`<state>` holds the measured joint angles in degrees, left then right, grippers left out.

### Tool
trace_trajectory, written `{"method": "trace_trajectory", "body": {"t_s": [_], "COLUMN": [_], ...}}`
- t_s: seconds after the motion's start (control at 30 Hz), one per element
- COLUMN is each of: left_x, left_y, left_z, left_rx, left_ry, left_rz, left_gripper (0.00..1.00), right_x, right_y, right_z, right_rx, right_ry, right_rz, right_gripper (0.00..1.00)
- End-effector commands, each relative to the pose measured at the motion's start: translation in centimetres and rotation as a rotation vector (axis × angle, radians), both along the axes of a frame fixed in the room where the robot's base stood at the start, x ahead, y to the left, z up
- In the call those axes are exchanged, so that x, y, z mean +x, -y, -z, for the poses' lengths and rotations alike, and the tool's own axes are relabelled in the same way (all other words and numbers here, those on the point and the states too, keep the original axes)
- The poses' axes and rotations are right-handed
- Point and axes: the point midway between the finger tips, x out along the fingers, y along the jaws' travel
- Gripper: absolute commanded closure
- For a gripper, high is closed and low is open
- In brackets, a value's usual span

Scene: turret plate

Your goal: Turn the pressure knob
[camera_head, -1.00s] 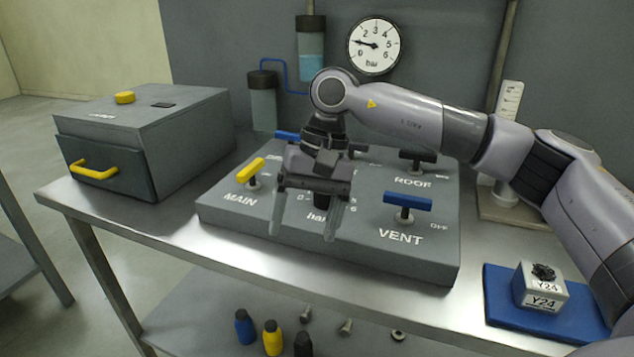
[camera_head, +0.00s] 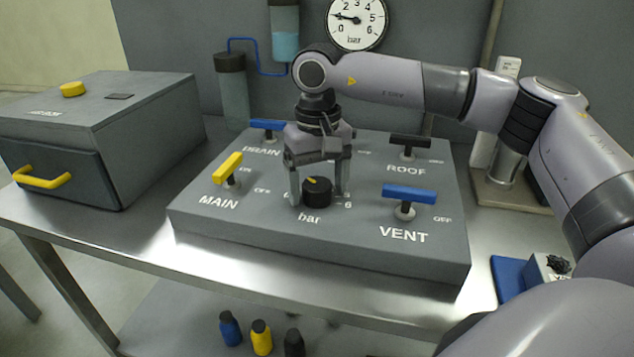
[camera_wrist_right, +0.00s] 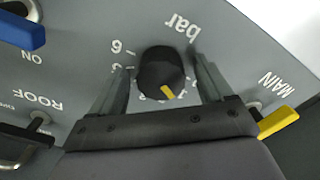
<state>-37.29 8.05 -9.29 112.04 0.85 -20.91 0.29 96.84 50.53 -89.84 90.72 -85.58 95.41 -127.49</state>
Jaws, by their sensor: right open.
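The pressure knob (camera_head: 317,191) is a round black dial with a yellow pointer mark, on the grey sloped panel (camera_head: 330,245) above the word "bar". My right gripper (camera_head: 320,197) points down over it and is open, with one finger on each side of the knob. In the right wrist view the knob (camera_wrist_right: 162,75) sits between the two fingers (camera_wrist_right: 160,85), with a visible gap on both sides. The round gauge (camera_head: 356,22) on the back wall has its needle pointing left, near the low end of its scale. My left gripper is not in view.
Around the knob stand the yellow MAIN handle (camera_head: 228,168), blue DRAIN handle (camera_head: 268,125), black ROOF handle (camera_head: 410,141) and blue VENT handle (camera_head: 409,194). A grey box (camera_head: 110,140) with a yellow drawer handle stands at left. A blue mat (camera_head: 508,277) lies at right.

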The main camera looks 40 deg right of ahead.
Motion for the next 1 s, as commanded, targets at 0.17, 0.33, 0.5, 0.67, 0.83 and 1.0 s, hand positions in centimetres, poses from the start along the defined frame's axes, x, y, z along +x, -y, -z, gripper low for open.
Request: {"method": "trace_trajectory", "body": {"t_s": [0.17, 0.33, 0.5, 0.67, 0.83, 1.0], "left_x": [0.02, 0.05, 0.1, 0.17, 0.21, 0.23], "left_y": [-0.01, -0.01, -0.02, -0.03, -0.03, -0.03], "left_z": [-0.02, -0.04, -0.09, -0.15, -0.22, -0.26], "left_rx": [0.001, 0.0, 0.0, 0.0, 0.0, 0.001], "left_ry": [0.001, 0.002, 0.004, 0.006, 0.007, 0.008], "left_rz": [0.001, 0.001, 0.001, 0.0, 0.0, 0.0], "left_gripper": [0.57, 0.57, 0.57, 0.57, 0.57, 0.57], "right_x": [0.0, 0.0, 0.0, 0.01, 0.02, 0.03], "right_y": [-0.02, -0.02, -0.01, 0.0, 0.01, -0.01], "right_z": [0.22, 0.21, 0.18, 0.18, 0.16, 0.18], "right_rx": [0.001, 0.001, 0.0, 0.0, -0.001, 0.0], "right_ry": [0.001, 0.001, 0.001, 0.0, 0.001, 0.0], "right_rz": [0.0, 0.0, 0.0, 0.008, 0.054, 0.153], "right_gripper": [0.2, 0.43, 0.76, 0.76, 0.76, 0.76]}}
